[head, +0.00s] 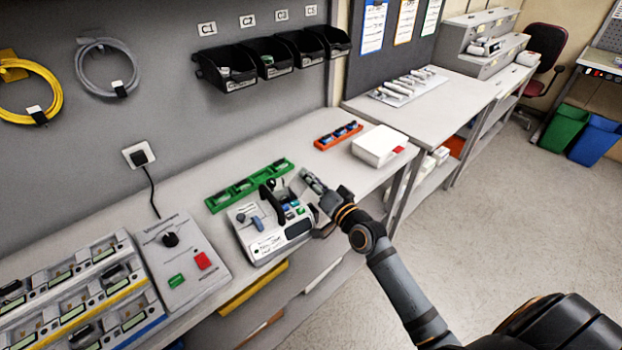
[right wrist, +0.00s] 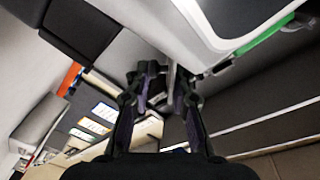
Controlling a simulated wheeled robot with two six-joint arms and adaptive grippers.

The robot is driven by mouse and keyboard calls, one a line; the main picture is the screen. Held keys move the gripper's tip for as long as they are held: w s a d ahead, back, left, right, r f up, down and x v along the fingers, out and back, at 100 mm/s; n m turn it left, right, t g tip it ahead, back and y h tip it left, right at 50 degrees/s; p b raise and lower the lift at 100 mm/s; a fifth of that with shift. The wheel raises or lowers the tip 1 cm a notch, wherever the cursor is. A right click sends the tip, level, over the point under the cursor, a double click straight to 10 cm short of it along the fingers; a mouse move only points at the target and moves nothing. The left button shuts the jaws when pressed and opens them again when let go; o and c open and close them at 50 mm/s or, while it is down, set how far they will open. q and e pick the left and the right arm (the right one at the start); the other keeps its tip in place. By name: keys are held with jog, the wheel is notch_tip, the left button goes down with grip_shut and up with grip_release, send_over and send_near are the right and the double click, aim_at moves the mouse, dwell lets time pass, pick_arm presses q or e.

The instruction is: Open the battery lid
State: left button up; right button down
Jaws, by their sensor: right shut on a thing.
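The infusion pump (head: 262,232) is a light grey unit with a dark screen, a blue part and coloured keys, resting on the bench. My right gripper (head: 314,184) is at the pump's right side. In the right wrist view, the fingers (right wrist: 163,88) are close together beside the pump's pale housing (right wrist: 165,28). They are shut on a thin, pale edge (right wrist: 172,76), which looks like the battery lid. The fingers hide most of it, so I cannot tell how far the lid is swung. My left gripper is not in view.
A green tray (head: 219,203) lies behind the pump. An orange tray (head: 325,145) and a white box (head: 379,144) are further right on the bench. A control box (head: 183,262) and a rack of devices (head: 70,290) stand left. Black bins (head: 222,68) hang above.

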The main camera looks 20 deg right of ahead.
jog(key=c, duration=1.2)
grip_release()
jog(key=shift+f, duration=0.15)
notch_tip(320, 180, up, 10)
jog(key=shift+r, duration=0.1)
